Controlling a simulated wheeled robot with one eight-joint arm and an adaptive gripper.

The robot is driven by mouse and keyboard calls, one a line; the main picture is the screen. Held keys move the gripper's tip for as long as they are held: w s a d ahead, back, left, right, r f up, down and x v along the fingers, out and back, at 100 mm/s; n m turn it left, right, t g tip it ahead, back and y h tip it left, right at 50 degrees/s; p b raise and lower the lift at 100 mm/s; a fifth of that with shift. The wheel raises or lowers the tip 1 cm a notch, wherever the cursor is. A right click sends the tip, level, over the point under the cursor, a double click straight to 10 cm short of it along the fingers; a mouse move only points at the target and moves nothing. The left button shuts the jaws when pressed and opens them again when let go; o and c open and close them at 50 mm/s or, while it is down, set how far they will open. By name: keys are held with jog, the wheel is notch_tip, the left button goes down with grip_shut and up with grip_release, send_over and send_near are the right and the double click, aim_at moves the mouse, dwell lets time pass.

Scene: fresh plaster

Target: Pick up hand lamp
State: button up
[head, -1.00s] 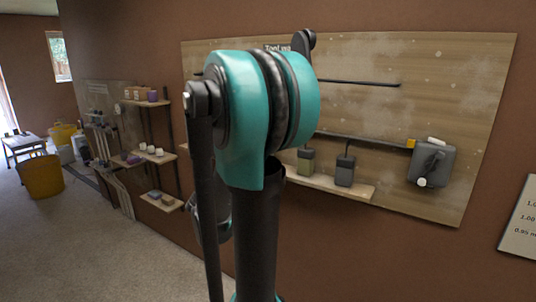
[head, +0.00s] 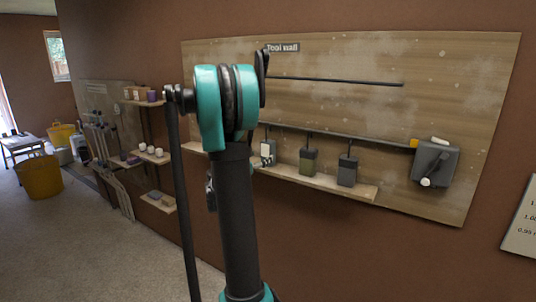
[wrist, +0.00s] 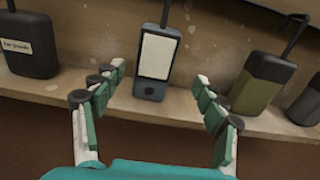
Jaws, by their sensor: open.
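What looks like the hand lamp (wrist: 157,58) is a slim dark grey body with a pale front panel, a round button below it and a thin stem on top. It stands upright on a wooden shelf (wrist: 190,105). In the head view the lamp (head: 267,147) shows just right of my arm, partly covered. My gripper (wrist: 160,78) is open in the wrist view, its green-padded fingers spread left and right of the lamp's lower part. Nothing is held, and I see gaps on both sides. In the head view my arm hides most of the gripper.
A black labelled case (wrist: 28,45) stands left of the lamp. An olive-and-black device (wrist: 262,80) and a dark one (wrist: 306,105) stand to the right. A grey box (head: 434,163) hangs on the tool wall board (head: 460,90). Side shelves (head: 157,156) hold small items.

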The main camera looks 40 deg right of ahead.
aim_at(265, 153)
jog(key=x, duration=0.8)
jog(key=shift+w+f, duration=0.2)
jog(key=shift+w, duration=0.25)
jog(key=c, duration=1.4)
